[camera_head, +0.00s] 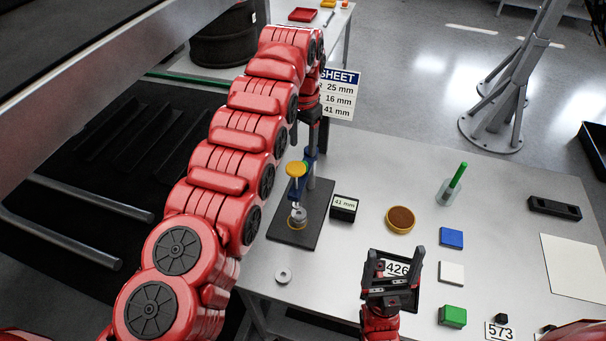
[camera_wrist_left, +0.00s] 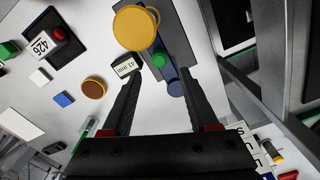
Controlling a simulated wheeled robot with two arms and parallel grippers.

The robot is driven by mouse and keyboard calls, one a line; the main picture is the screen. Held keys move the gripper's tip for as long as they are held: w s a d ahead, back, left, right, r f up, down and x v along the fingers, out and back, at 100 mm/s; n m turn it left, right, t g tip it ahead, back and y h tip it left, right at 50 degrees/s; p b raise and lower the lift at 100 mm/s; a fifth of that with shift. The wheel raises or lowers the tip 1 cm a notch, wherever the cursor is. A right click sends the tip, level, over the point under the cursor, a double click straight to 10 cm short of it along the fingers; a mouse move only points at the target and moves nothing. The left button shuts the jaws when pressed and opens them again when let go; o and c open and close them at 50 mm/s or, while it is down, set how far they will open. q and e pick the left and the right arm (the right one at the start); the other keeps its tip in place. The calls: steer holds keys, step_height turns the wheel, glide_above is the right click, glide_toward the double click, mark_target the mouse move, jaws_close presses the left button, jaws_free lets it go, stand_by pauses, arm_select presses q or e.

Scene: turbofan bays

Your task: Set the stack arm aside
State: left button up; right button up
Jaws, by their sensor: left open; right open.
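The stack arm, a blue arm with a yellow knob (camera_head: 296,169), stands on a post over a black base plate (camera_head: 286,232). Small metal rings (camera_head: 298,214) sit under it on the plate. In the left wrist view the yellow knob (camera_wrist_left: 137,27) is large, and the blue arm (camera_wrist_left: 170,72) with a green spot is beyond and between the fingers. My left gripper (camera_head: 318,135) hangs above and behind the stand; its fingers (camera_wrist_left: 159,76) are apart with nothing held. Contact cannot be told. My right gripper (camera_head: 393,262) is open and empty over the table, in front of a 426 label.
A 41 mm box (camera_head: 343,208) stands beside the plate. A brown round dish (camera_head: 400,219), a green peg in a clear holder (camera_head: 448,191), and blue (camera_head: 451,238), white (camera_head: 451,273) and green (camera_head: 452,316) blocks lie rightward. A loose ring (camera_head: 283,276) lies in front. The sheet sign (camera_head: 340,95) stands behind.

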arm_select(q)
step_height(320, 180, down, 7)
steer(key=p, duration=0.3)
steer(key=shift+f, duration=0.4)
jaws_close()
stand_by(1.1)
